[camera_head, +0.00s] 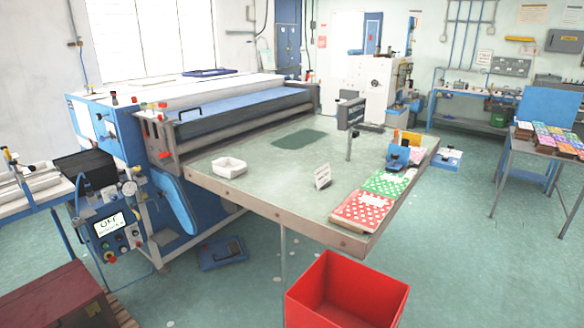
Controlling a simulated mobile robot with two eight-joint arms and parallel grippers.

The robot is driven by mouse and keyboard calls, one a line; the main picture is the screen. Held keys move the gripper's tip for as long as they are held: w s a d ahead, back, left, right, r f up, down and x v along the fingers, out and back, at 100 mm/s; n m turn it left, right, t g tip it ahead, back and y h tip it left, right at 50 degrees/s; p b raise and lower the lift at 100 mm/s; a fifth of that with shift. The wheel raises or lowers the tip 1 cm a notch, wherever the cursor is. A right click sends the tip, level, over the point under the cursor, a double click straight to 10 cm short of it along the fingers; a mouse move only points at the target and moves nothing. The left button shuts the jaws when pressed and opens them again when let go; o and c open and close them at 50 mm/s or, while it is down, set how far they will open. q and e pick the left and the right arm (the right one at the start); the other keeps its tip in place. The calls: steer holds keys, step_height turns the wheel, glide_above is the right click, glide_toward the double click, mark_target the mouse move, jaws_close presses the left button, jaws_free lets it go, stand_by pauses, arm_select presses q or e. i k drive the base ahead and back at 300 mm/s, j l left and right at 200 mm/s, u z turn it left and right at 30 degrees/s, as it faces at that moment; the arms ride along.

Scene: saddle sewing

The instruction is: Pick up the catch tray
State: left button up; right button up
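A small white open tray (229,167) sits on the left part of the grey-green worktable (262,190), near the machine's rollers. It looks like the catch tray, and it looks empty. A larger red open bin (346,292) stands in front of the table at the bottom of the view; its inside shows no contents. Neither of my grippers is in view.
Red and green dotted stacks (362,211), a blue device (398,157) and a small sign (322,177) are along the table's right side. A blue roller machine (125,145) with a control panel (112,228) stands left. A foot pedal (222,253) lies on the floor.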

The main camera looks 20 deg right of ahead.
mark_target(229, 168)
steer(key=z, duration=0.2)
steer(key=i+j, duration=1.05)
steer(key=j+u, duration=0.05)
steer(key=j, duration=0.1)
